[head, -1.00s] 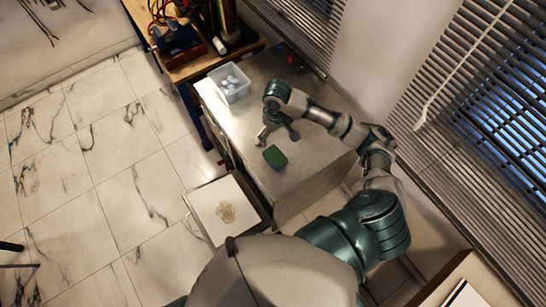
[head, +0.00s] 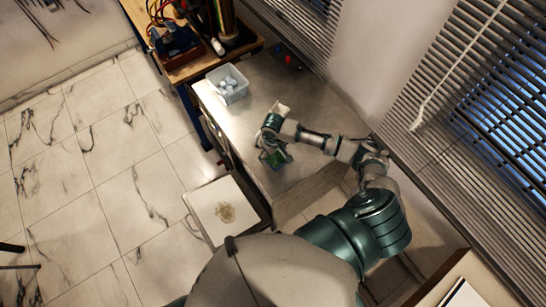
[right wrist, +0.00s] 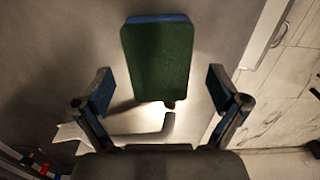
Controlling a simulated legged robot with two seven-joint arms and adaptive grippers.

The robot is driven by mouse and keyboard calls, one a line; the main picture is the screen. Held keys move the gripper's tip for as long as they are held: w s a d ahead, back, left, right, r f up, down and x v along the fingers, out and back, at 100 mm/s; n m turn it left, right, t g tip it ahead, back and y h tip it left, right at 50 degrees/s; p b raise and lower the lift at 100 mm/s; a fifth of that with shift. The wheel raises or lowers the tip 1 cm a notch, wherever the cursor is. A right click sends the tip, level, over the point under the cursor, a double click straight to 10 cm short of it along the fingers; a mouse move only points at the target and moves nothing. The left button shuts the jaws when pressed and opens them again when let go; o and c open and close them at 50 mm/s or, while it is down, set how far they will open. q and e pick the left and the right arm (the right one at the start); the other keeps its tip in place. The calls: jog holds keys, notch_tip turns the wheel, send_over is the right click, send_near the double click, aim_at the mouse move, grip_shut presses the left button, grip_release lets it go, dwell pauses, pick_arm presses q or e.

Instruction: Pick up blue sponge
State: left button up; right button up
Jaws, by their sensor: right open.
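The sponge (right wrist: 158,58) has a green top face and a blue edge, and it lies on the grey metal counter. In the right wrist view it is upper middle, ahead of and between the two spread fingers. My right gripper (right wrist: 160,85) is open and empty, with a finger to each side. In the head view my right gripper (head: 272,150) is over the sponge (head: 276,160) and hides part of it. My left gripper is not in view.
A clear bin (head: 229,84) with pale items stands on the counter (head: 243,119). A small white object (head: 281,107) lies beyond my gripper. Red and blue items are at the back. An open white-topped drawer or box (head: 222,211) is in front. A blind covers the window at right.

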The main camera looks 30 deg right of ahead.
jog(key=shift+d+f, duration=0.25)
jog(key=shift+f, duration=0.75)
jog(key=shift+a, duration=0.25)
jog(key=c, duration=0.8)
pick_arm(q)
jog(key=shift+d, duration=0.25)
pick_arm(e)
jog(key=shift+d+r, duration=0.1)
jog(key=shift+d+r, duration=0.1)
jog(key=shift+r, duration=0.35)
notch_tip(320, 180, up, 2)
jog(key=shift+r, duration=0.1)
pick_arm(q)
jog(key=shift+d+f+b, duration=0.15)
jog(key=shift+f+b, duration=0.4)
jog(key=shift+b, duration=0.15)
pick_arm(e)
jog(key=s+a+r, duration=0.1)
jog(key=s+a, duration=0.1)
jog(key=s, duration=0.5)
jog(key=s+a, duration=0.2)
jog(key=s, duration=0.6)
jog(key=shift+s+a+r, duration=0.2)
jog(key=shift+a+r, duration=0.15)
jog(key=shift+c, duration=0.4)
